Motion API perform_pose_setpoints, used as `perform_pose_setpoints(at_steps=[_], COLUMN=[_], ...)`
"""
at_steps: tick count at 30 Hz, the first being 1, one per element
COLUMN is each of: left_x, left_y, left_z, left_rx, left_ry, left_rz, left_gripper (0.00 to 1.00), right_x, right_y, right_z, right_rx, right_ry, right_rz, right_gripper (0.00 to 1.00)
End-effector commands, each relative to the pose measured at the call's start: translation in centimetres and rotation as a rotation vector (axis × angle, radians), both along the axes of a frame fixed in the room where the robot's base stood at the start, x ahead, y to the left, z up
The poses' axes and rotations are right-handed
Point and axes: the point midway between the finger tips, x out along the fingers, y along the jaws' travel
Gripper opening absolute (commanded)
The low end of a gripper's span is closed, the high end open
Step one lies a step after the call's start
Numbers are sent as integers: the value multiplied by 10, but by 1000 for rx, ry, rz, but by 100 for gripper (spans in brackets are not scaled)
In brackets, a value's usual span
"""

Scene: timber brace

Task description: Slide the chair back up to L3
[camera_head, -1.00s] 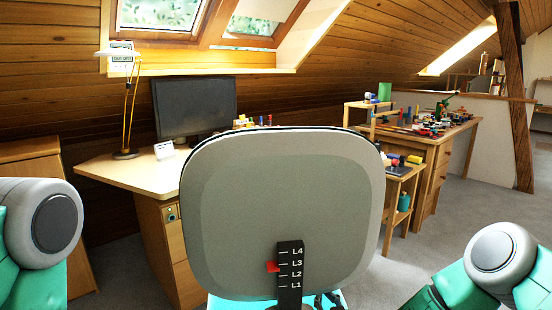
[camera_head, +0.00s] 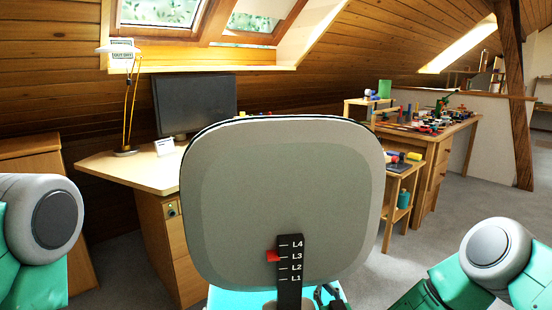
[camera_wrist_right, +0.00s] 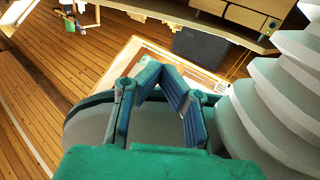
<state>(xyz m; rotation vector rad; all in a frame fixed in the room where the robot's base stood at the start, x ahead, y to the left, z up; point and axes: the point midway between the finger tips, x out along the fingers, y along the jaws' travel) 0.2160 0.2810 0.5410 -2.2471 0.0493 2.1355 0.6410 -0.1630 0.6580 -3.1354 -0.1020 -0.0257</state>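The grey chair back (camera_head: 270,185) fills the middle of the head view, upright, with a dark scale (camera_head: 289,270) marked L1 to L4 low on it. The red pointer (camera_head: 272,256) sits level with the L3 mark. In the right wrist view my right gripper (camera_wrist_right: 162,70) reaches out at the grey chair back (camera_wrist_right: 90,127) and its dark rim. Its fingers lean together towards the tips; whether they touch each other or the chair is unclear. In the head view I cannot make out this gripper clearly. My left gripper is not in view; only my left arm shows.
A desk (camera_head: 125,178) with a monitor (camera_head: 195,104) and a lamp (camera_head: 128,100) stands behind the chair at left. A workbench (camera_head: 440,138) with small colourful items is at right. Grey carpet (camera_head: 490,205) is open at right.

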Motion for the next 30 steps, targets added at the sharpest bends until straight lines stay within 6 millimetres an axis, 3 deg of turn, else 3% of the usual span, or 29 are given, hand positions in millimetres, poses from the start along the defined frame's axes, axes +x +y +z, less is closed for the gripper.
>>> perform_pose_setpoints(at_steps=[1, 6, 17, 30], left_x=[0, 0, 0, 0], left_y=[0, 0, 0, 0], left_z=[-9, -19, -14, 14], left_rx=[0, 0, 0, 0], left_ry=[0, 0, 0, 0], left_rz=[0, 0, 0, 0], left_gripper=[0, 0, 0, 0], right_x=[-1, -2, -7, -50], right_y=[0, 0, 0, -3], right_z=[-14, -30, -29, -28], right_rx=[-1, -4, -4, -5], right_ry=[5, 11, 16, 18], right_rz=[1, 2, 2, 3], right_gripper=[0, 0, 0, 0])
